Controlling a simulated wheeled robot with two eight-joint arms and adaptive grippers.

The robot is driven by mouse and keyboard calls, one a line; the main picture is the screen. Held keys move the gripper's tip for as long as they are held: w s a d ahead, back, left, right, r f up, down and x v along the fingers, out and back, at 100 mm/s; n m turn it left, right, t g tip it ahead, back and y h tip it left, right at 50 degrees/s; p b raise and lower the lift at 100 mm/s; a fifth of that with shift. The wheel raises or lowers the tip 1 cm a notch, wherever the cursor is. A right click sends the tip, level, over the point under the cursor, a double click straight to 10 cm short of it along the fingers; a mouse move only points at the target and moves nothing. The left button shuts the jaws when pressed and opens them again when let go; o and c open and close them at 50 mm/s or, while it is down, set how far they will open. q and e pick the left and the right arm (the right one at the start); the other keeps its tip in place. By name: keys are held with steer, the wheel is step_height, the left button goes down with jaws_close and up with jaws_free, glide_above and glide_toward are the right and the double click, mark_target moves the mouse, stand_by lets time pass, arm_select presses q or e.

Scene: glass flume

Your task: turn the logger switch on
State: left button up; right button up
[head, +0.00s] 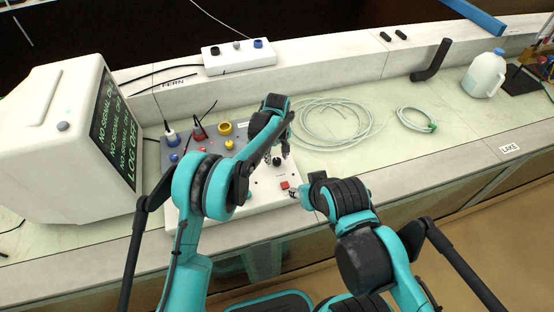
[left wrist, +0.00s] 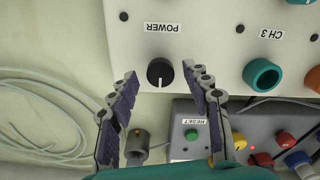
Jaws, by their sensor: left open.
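A black round knob labelled POWER (left wrist: 160,73) sits on a white panel, upside down in the left wrist view. A short pale mark shows at its lower edge. In the head view a dark knob (head: 277,160) shows on the white and grey control box (head: 258,196). My left gripper (head: 276,153) is open over this box. Its fingers (left wrist: 160,80) stand either side of the POWER knob, apart from it. The monitor (head: 120,130) reads NO SIGNAL and LOG OFF.
A teal knob (left wrist: 262,75) marked CH 3 is beside the POWER knob. A grey box with a green RESET button (left wrist: 191,134) lies close by. Coiled tubing (head: 330,122), a black elbow pipe (head: 433,62) and a jug (head: 484,75) are on the bench to the right.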

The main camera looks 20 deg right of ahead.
arm_select(q)
steer(key=shift+f, duration=0.35)
jaws_close()
